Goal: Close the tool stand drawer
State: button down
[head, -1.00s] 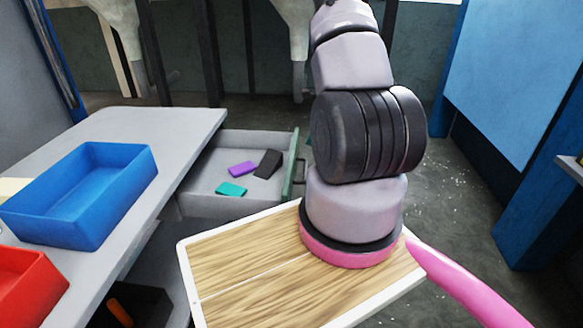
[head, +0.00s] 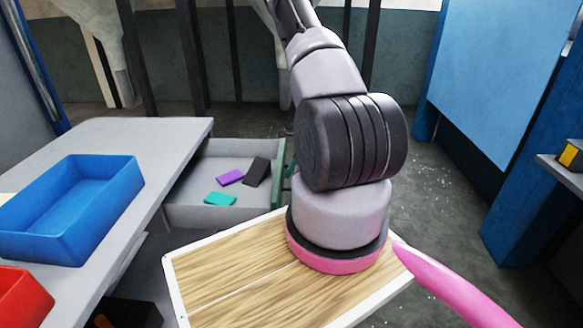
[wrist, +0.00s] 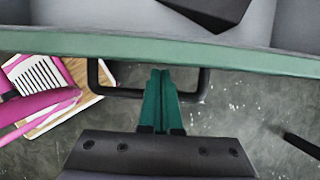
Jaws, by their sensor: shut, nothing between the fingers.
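The tool stand drawer (head: 205,215) stands open at the right side of the grey stand (head: 150,150). A purple piece (head: 231,177), a teal piece (head: 220,199) and a black piece (head: 257,172) lie in it. The wrist view shows its green front (wrist: 250,57) and dark loop handle (wrist: 96,85). My gripper (wrist: 160,72) is shut and empty. Its green fingers reach over the middle of the handle loop, with the tips close to the drawer front. I cannot tell whether they touch.
A blue bin (head: 75,205) and a red bin (head: 20,300) sit on the stand top. A blue post and panel (head: 495,70) stand at the right. Bare floor (head: 430,190) lies right of the drawer.

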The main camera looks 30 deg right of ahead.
jog(key=shift+a, duration=0.1)
send_over(202, 183)
jog(key=shift+s, duration=0.15)
dwell(0.5)
dwell(0.4)
